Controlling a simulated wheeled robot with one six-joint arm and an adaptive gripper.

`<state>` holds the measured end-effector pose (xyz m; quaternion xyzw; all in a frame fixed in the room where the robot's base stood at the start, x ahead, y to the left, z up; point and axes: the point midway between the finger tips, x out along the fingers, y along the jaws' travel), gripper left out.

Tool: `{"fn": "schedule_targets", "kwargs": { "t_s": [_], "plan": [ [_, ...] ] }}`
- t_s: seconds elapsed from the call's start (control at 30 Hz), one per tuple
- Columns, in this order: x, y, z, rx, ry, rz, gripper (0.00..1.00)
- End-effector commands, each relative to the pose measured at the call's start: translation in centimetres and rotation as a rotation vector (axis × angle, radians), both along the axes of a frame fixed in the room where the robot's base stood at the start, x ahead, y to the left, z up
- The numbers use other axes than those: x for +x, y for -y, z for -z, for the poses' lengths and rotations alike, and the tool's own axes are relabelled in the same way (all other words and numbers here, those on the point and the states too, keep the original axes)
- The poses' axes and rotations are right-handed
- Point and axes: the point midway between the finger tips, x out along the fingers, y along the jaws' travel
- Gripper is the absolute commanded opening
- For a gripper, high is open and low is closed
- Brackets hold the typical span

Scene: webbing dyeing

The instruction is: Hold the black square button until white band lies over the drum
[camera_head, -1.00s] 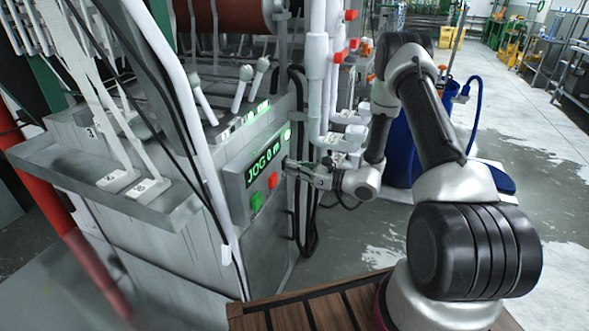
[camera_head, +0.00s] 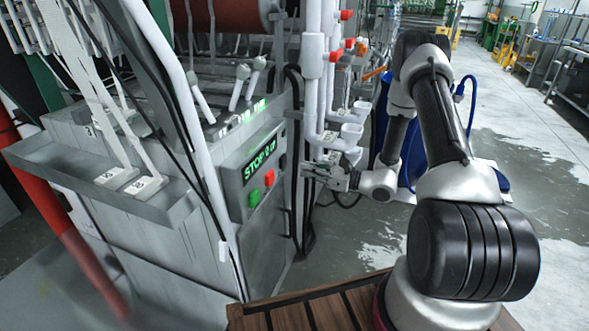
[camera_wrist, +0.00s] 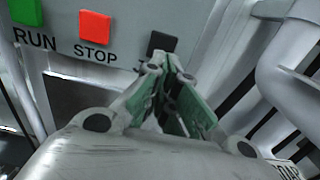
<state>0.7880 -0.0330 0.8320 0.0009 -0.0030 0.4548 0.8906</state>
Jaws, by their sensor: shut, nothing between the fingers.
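The black square button (camera_wrist: 161,43) shows in the wrist view, right of the red STOP button (camera_wrist: 94,25); its label is mostly hidden by my fingers. My gripper (camera_wrist: 165,68) is shut and empty, its tips just below the black button in the picture. In the head view my gripper (camera_head: 308,170) is to the right of the control panel, with a gap between. The panel display (camera_head: 260,157) reads STOP in green. The brown drum (camera_head: 230,14) is at the top, with pale strands by it. White bands (camera_head: 105,110) hang at left; I cannot tell whether one lies over the drum.
A green RUN button (camera_wrist: 28,11) is left of STOP. White pipes with funnels (camera_head: 345,135) stand close behind my gripper. Black hoses (camera_head: 294,200) run down the cabinet's edge. A grey tray (camera_head: 165,210) juts out at left. A blue barrel (camera_head: 415,150) stands behind my arm.

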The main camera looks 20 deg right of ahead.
Motion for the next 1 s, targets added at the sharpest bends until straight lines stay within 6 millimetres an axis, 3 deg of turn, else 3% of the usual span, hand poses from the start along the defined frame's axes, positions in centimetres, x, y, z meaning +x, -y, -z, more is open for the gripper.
{"fn": "schedule_targets", "kwargs": {
  "t_s": [0.2, 0.4, 1.0],
  "plan": [
    [-2.7, 3.9, 0.1, 0.0, -0.005, 0.004, 0.0],
    [-4.0, 5.6, 0.2, -0.001, -0.006, 0.001, 0.0],
    [-4.3, 5.9, 0.4, -0.009, -0.006, 0.001, 0.0]
  ]
}}
